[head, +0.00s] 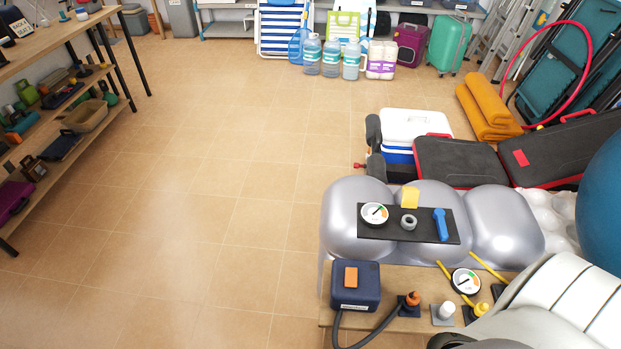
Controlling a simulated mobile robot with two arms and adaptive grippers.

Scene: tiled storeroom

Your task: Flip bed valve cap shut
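The silver inflatable bed (505,222) lies at the lower right of the head view. A black panel (385,232) on it carries a round dial gauge (375,214), a grey ring-shaped valve (408,222) and a blue lever (441,224). A yellow cap (410,196) stands up at the panel's far edge, just behind the grey valve. The valve's round opening is uncovered. Neither of my grippers shows in this view.
In front of the bed, a wooden surface (400,274) holds a dark blue pump box (355,290) with a hose, several small valve fittings and another gauge (466,281). A cooler (414,125) and black-red cases (460,160) lie behind. Tiled floor at left is clear.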

